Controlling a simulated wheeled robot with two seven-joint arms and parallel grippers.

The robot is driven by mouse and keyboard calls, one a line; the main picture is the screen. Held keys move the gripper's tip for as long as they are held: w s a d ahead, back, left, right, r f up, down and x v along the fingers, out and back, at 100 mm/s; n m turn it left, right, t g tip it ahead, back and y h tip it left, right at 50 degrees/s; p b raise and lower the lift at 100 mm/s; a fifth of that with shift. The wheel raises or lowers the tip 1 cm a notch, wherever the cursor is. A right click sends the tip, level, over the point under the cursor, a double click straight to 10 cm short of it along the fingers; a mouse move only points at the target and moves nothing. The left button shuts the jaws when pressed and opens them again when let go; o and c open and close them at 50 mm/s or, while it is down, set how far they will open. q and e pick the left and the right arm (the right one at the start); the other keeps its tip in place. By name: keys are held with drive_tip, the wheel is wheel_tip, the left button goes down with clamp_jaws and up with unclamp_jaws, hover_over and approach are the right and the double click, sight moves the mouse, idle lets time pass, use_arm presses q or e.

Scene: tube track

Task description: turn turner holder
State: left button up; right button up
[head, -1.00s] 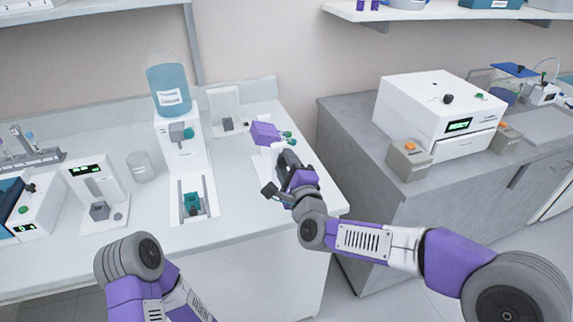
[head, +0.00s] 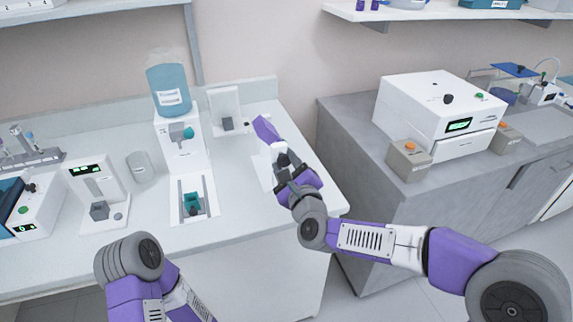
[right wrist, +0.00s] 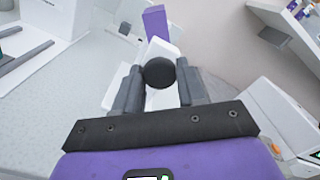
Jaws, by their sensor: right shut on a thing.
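The turner is a white device (head: 264,172) with a purple holder (head: 266,130) at its top, near the right end of the white counter. The purple holder slants, its upper end leaning left. In the right wrist view the purple holder (right wrist: 155,22) lies beyond a round black knob (right wrist: 160,72). My right gripper (head: 282,161) is at the turner's near side. In the right wrist view its two fingers (right wrist: 160,88) are closed on either side of the black knob. Part of the turner is hidden behind my gripper. My left arm shows at the lower left, but its gripper does not.
A water dispenser (head: 180,145) with a blue bottle stands left of the turner. A white stand (head: 225,112) is behind it. The white counter's right edge is close to my right arm. A grey bench with a white box-shaped machine (head: 440,112) stands to the right.

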drive_tip(key=shift+m, duration=1)
drive_tip(key=o, duration=1)
drive_tip(key=shift+o, duration=0.2)
drive_tip(key=v, duration=0.7)
drive_tip(key=shift+s+p, duration=0.25)
drive_tip(key=shift+p, duration=0.1)
drive_tip(key=shift+f, duration=0.1)
